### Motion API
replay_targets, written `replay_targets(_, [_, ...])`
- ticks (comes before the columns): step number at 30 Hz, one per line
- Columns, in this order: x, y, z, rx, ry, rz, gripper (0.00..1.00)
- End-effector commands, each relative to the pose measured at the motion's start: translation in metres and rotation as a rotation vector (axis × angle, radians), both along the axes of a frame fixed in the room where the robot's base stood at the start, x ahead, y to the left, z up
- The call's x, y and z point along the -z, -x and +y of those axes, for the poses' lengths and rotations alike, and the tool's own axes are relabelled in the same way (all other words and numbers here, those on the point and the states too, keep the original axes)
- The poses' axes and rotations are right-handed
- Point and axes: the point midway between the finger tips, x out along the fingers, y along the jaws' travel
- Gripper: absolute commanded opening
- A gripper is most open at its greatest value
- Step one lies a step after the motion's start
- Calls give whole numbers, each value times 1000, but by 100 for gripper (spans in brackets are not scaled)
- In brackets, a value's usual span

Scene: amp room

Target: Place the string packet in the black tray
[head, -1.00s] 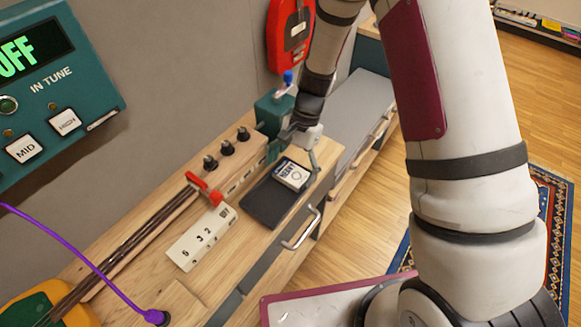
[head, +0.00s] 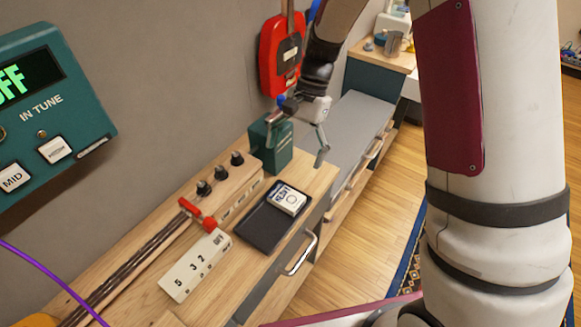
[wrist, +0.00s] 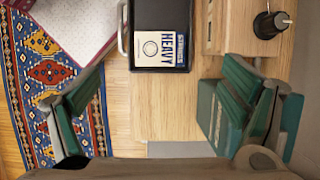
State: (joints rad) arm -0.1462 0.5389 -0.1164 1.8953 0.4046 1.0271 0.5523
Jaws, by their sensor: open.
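The string packet (head: 288,199), white with a dark blue label, lies flat in the far end of the black tray (head: 262,230) on the wooden bench. In the wrist view the packet (wrist: 163,40) reads "HEAVY" and sits within the rim of the tray (wrist: 158,12). My gripper (head: 297,139) is open and empty, raised above the bench beyond the packet. In the wrist view its two fingers (wrist: 165,100) are spread wide, with bare wood between them. The packet is apart from both fingers.
A teal box (head: 271,145) stands by the wall beside my gripper. A wooden block with black knobs (head: 220,187), a red-ended item (head: 196,213) and a white number strip (head: 195,265) lie left of the tray. A grey surface (head: 350,125) extends beyond the bench.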

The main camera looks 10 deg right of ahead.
Motion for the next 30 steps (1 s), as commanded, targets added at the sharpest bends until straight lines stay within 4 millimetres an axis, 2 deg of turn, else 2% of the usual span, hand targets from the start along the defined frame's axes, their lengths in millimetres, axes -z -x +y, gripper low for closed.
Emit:
replay_targets(10, [-14, -2, -4, -5, -1, -8, 91])
replay_targets(14, [-36, 5, -9, -41, -2, -56, 91])
replay_targets(17, [-68, 19, -17, -101, -3, -131, 91])
replay_targets(21, [-112, 47, -30, -204, 12, -251, 91])
replay_targets(27, [-159, 95, -49, -357, 60, -415, 91])
replay_targets(30, [-175, 120, -59, -433, 96, -494, 91])
